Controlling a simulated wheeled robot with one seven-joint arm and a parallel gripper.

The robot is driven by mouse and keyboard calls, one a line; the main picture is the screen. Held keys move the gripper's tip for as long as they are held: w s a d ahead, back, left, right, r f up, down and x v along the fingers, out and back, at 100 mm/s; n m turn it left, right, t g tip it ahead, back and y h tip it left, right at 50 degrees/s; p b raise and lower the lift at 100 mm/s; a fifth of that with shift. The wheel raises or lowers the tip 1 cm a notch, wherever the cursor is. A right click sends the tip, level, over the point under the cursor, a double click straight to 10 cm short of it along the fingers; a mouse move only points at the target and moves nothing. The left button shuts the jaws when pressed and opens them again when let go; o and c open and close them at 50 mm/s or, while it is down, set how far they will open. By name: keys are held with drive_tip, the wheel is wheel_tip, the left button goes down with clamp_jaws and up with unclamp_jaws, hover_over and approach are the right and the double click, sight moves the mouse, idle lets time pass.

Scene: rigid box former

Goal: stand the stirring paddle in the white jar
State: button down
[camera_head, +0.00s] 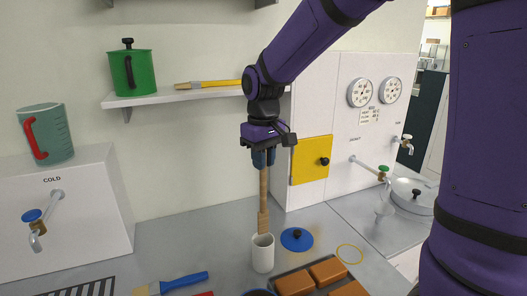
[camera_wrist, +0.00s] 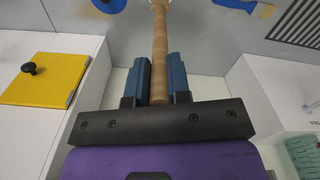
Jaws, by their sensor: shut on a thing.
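The stirring paddle (camera_head: 263,200) is a long wooden stick with a wider lower end. It hangs nearly upright under my gripper (camera_head: 263,158), which is shut on its upper part. In the wrist view the handle (camera_wrist: 160,50) runs between the two blue fingers of my gripper (camera_wrist: 160,80). The white jar (camera_head: 262,257) stands upright on the grey counter directly below. The paddle's lower end meets the jar's mouth in the head view; I cannot tell whether it is just inside or just above. The wrist view cuts off that end at the top edge.
A blue lid (camera_head: 297,240) lies right of the jar, and a tray of brown blocks (camera_head: 327,272) is in front. A blue-handled brush (camera_head: 172,284) lies to the left. A shelf (camera_head: 185,96) with a green canister (camera_head: 132,73) is behind. A yellow panel (camera_head: 312,160) is at right.

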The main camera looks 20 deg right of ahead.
drive_tip(key=shift+f, duration=4.2)
drive_tip(key=c, duration=1)
unclamp_jaws()
wheel_tip(320, 180, up, 11)
drive_tip(key=shift+f, duration=0.1)
